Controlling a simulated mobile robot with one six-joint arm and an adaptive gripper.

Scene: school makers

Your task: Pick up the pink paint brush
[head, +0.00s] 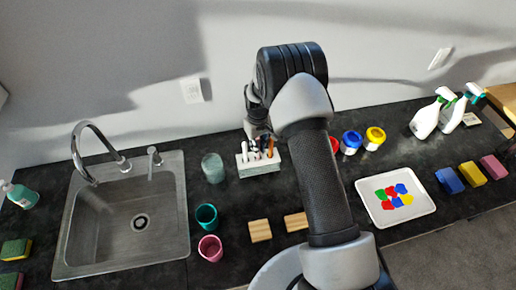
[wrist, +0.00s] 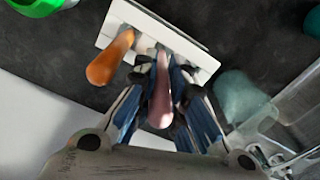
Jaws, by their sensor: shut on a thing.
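The pink paint brush (wrist: 161,104) shows in the wrist view with its handle pointing toward the camera. My gripper (wrist: 163,82) is shut on it, with a dark finger on each side of the handle. The brush's far end is at the white brush holder (wrist: 118,17), which also shows in the head view (head: 259,169). I cannot tell whether the brush still touches the holder. In the head view my gripper (head: 258,142) is over the holder, and the pink brush cannot be made out there.
An orange brush (wrist: 108,62) stands in the holder close to my gripper. A glass jar (head: 213,167) is left of the holder. Paint pots (head: 351,142) stand to its right, partly behind my arm. Wooden blocks (head: 260,230) lie in front. A sink (head: 130,220) is at left.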

